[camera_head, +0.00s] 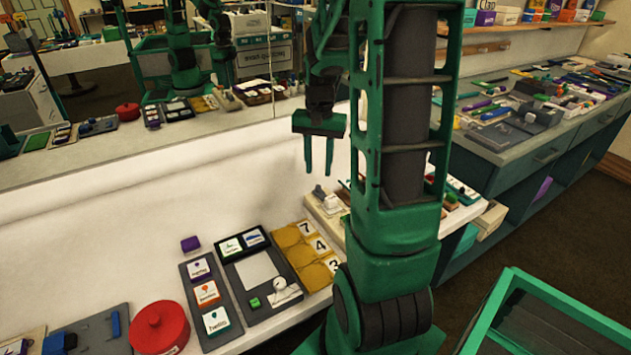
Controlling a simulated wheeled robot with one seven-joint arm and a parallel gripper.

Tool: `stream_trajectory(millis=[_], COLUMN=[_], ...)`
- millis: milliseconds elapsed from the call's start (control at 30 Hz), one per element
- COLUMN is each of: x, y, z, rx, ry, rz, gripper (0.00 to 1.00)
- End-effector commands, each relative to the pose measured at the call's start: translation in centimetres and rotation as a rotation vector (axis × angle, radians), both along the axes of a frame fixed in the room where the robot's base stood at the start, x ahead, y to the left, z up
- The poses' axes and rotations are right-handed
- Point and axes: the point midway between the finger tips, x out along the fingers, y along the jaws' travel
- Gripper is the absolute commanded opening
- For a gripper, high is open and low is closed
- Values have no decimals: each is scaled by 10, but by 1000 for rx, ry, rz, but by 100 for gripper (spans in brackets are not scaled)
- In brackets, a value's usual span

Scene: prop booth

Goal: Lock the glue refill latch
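My gripper (318,172) hangs fingers down over the counter, left of my green arm column. Its two green fingers are apart with nothing between them. I cannot tell for certain which thing is the glue refill latch. A beige box (323,217) with a white part and a small grey knob (319,190) on top stands below the gripper, apart from it. My arm hides what lies to its right. A blue-grey board (88,337) with a blue upright piece (115,324) lies at the lower left.
A red round pot (159,328), a grey card board (207,294), a dark tray (234,282), a purple block (190,243) and a tan number board (293,246) line the counter. A mirror stands behind. The white counter left of the gripper is clear.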

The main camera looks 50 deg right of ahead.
Motion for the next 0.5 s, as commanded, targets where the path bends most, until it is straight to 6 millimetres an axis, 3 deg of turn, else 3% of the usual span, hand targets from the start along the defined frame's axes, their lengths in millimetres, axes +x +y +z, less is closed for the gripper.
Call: stream_trajectory(millis=[200, 500], x=[-1, 0], y=[1, 0], z=[-37, -58], rx=[2, 0], ry=[4, 1], rz=[1, 0], gripper=[33, 33])
